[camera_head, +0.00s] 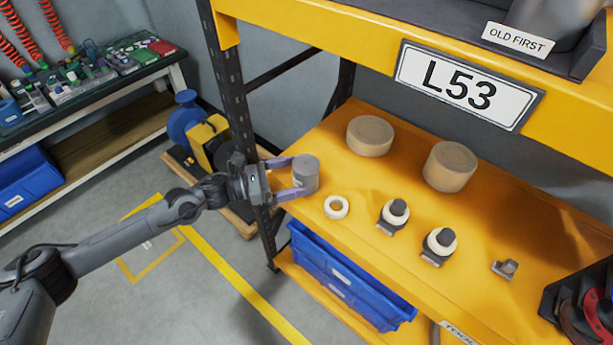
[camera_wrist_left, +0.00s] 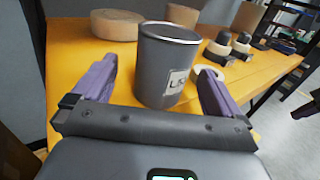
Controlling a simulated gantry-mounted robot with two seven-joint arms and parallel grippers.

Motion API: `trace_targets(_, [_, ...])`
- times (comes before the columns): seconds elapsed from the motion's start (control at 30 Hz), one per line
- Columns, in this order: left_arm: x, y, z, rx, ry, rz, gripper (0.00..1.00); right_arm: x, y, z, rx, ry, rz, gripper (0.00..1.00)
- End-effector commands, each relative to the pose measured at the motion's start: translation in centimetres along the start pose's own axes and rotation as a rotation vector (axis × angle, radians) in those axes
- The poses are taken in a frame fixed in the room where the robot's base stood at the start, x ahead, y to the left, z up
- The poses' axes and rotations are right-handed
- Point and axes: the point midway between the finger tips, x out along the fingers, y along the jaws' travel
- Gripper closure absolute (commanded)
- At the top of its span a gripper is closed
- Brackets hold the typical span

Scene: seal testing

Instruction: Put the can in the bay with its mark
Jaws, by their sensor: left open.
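A grey metal can (camera_head: 306,172) stands upright near the left end of the yellow shelf (camera_head: 350,228). In the left wrist view the can (camera_wrist_left: 160,62) shows a white label with dark letters, partly hidden. My left gripper (camera_head: 293,177) is open, with its two purple fingers reaching to either side of the can. In the left wrist view the fingers (camera_wrist_left: 155,90) have gaps to the can. The shelf beam above bears a sign L53 (camera_head: 466,86), and a label OLD FIRST (camera_head: 517,40) sits above it.
Two tan round blocks (camera_head: 370,136) (camera_head: 450,166) stand at the back of the shelf. A white ring (camera_head: 336,207), two dark knobbed parts with white rings (camera_head: 394,214) (camera_head: 438,245) and a small grey part (camera_head: 505,269) lie in front. A blue bin (camera_head: 345,275) sits below.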

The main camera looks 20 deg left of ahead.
Motion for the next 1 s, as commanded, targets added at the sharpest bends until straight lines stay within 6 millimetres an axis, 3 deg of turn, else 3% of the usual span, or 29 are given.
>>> trace_targets(0.27, [1.7,-0.1,-0.1,-0.001,-0.001,0.000,0.00,0.5,0.2,0.2,-0.007,-0.001,0.006,1.00])
trace_targets(0.6, [5.7,-0.5,0.0,-0.001,-0.001,0.000,0.00,1.7,0.0,0.6,-0.003,-0.001,0.003,1.00])
trace_targets(0.93, [6.2,-0.5,0.1,-0.001,0.000,0.001,0.00,1.7,-0.1,0.6,0.003,0.000,-0.002,1.00])
trace_targets(1.0, [6.1,-0.5,0.1,-0.001,0.000,0.001,0.09,1.7,-0.2,0.6,0.004,0.000,-0.003,1.00])
